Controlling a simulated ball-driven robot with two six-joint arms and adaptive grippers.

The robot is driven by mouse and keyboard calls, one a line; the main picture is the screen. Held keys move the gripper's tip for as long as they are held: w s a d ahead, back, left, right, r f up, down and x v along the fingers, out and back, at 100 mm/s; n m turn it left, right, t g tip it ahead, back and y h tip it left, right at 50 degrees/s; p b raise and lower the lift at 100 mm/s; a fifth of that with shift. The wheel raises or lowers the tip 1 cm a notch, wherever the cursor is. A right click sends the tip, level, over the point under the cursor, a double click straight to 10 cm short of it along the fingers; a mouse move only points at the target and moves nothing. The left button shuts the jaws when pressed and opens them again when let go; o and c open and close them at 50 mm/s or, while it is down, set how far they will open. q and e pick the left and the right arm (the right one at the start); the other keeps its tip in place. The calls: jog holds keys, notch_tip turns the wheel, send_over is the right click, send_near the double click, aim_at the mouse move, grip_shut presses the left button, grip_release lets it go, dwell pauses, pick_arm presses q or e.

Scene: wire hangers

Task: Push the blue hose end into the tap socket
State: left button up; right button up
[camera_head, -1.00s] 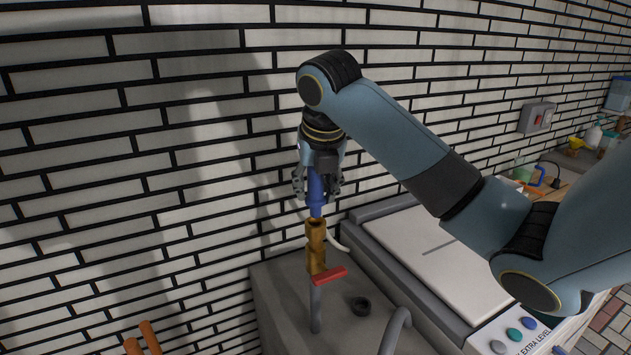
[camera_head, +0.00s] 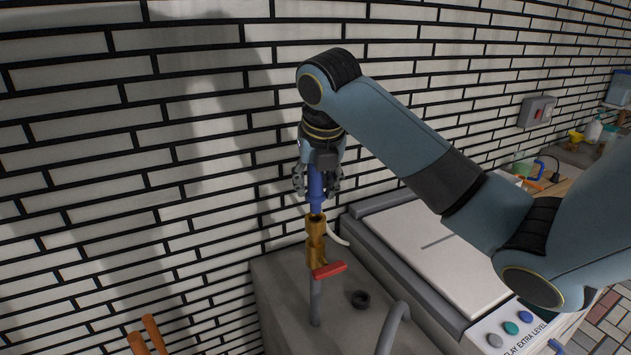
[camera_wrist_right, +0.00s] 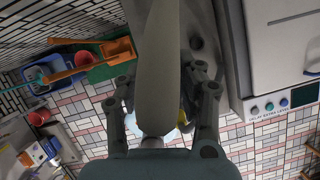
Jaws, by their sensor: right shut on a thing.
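My right gripper (camera_head: 317,186) is shut on the blue hose end (camera_head: 316,190), which points straight down. The brass tap socket (camera_head: 316,228) stands upright just below, on a grey pipe, with a red lever (camera_head: 329,270) on its side. The lower tip of the hose end is at the socket's mouth and looks in line with it. I cannot tell whether it touches or has entered. In the right wrist view, the fingers (camera_wrist_right: 157,105) flank a long pale tube-like shape (camera_wrist_right: 157,65) that hides the hose tip and tap. My left gripper is not in view.
The tap rises from a grey block (camera_head: 280,290) against the white brick wall (camera_head: 200,130). To the right is a white-lidded unit (camera_head: 440,250) with buttons. Orange handles (camera_head: 148,335) show at the lower left.

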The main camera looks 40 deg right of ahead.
aim_at(317, 196)
jog(key=shift+f+b, duration=0.65)
jog(key=shift+f, duration=1.4)
dwell(0.4)
jog(key=o, duration=1.3)
jog(key=v, duration=0.7)
jog(key=shift+s+a+r, duration=0.1)
jog(key=shift+s+r, duration=0.05)
jog(key=shift+r, duration=0.05)
jog(key=shift+f, duration=0.1)
